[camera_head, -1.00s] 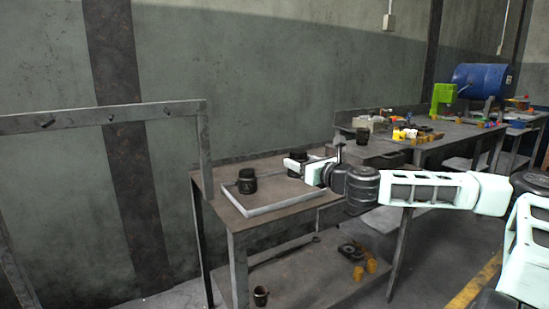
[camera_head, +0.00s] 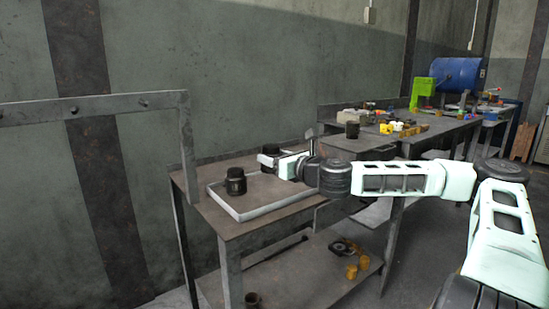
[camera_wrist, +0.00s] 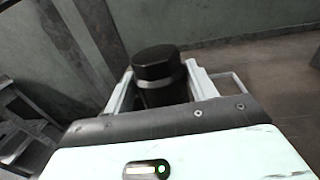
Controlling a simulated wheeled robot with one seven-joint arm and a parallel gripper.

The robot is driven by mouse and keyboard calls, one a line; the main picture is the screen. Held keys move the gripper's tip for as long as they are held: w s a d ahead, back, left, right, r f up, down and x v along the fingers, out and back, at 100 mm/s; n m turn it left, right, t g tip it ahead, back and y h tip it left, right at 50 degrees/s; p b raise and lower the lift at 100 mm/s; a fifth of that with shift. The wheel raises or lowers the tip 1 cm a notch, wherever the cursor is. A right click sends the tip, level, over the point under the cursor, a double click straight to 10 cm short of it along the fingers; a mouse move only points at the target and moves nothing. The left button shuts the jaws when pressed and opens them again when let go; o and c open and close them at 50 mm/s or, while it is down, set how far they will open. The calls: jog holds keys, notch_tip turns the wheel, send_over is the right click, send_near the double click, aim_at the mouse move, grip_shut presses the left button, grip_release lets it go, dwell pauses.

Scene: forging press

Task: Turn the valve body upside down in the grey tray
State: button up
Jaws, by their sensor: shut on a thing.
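The grey tray (camera_head: 262,210), with a low pale rim, lies on the near metal table. My gripper (camera_head: 270,158) is over its back part, its white fingers shut around a dark cylindrical part, which I take as the valve body (camera_head: 270,149). In the wrist view the valve body (camera_wrist: 157,66) stands between the fingers of my gripper (camera_wrist: 162,84), with a wide black top and a lighter band below it. Its bottom is hidden, and I cannot tell whether it touches the tray. A second dark cylindrical part (camera_head: 236,182) stands upright in the tray, left of my gripper.
A metal frame post (camera_head: 187,150) rises at the table's left edge. The lower shelf (camera_head: 300,280) holds a few parts.

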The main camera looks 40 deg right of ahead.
jog(key=shift+f+b, duration=2.2)
jog(key=shift+f, duration=1.35)
jog(key=o, duration=1.1)
jog(key=shift+s, duration=0.1)
